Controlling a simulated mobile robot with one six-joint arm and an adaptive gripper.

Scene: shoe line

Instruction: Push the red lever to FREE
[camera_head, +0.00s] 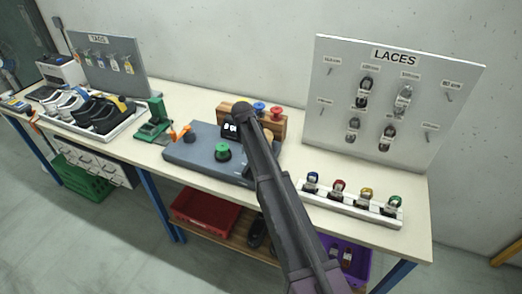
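A grey machine base (200,156) stands on the bench with a green round knob (222,151), a black knob and a small dark display (230,130) with white characters, partly covered by my arm. An orange-red lever-like part (181,132) sticks up at the base's left back corner, beside a green bench device (154,122). I cannot tell for sure that it is the red lever, and no FREE label can be read. My dark arm reaches from the bottom right up across the machine's right side and hides part of it. My gripper's fingers do not show.
A wooden rack (273,124) with blue and red spools stands behind the arm. A white tray (344,205) of small coloured items lies right. The LACES board (420,75) stands behind it. A shoe tray (85,130) is left. Red and purple bins sit below.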

